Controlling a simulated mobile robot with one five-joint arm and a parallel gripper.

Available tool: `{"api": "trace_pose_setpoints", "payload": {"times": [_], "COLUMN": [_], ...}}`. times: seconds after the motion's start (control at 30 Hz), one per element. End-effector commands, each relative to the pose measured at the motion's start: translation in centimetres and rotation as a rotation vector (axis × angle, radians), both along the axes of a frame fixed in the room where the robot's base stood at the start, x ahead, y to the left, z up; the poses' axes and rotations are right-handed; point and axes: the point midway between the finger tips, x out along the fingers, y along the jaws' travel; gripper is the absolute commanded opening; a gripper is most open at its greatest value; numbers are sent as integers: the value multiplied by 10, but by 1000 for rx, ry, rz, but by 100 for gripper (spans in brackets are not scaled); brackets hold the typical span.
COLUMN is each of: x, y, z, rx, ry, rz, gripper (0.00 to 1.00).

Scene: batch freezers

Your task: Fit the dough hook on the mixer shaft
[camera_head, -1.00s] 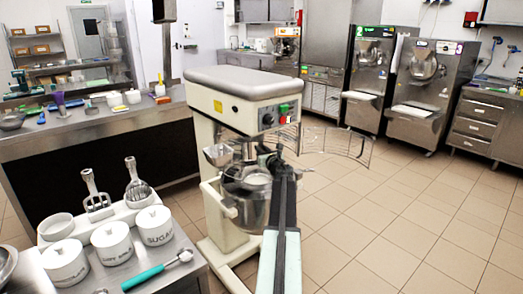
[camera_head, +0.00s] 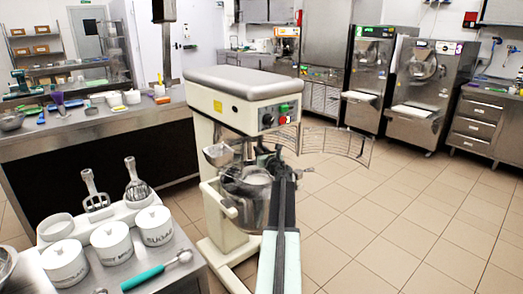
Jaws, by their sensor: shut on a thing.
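The mixer (camera_head: 240,84) stands in front of me, a cream machine with a grey top and red and green buttons. Its steel bowl (camera_head: 247,213) hangs below the head, with pale contents showing inside. The wire guard (camera_head: 340,143) is swung out to the right. My arm reaches forward, and my gripper (camera_head: 266,158) is under the mixer head, above the right side of the bowl. It is shut on the dough hook, which is small and mostly hidden by my arm and the mixer. The shaft is not clearly visible, so I cannot tell whether the hook touches it.
At lower left, a steel table (camera_head: 190,270) carries a white rack (camera_head: 108,212) with a flat beater (camera_head: 94,192) and a whisk (camera_head: 137,182), white canisters (camera_head: 155,228) and a teal-handled tool (camera_head: 155,272). Batch freezers (camera_head: 428,85) stand at the back right. The tiled floor to the right is clear.

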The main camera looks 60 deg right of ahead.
Motion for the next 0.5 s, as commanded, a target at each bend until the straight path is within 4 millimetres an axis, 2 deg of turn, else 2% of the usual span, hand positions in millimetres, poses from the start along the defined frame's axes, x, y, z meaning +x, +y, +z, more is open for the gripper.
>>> {"api": "trace_pose_setpoints", "payload": {"times": [0.5], "x": [1], "y": [1], "z": [5], "rx": [0], "ry": [0], "rz": [1], "gripper": [0]}}
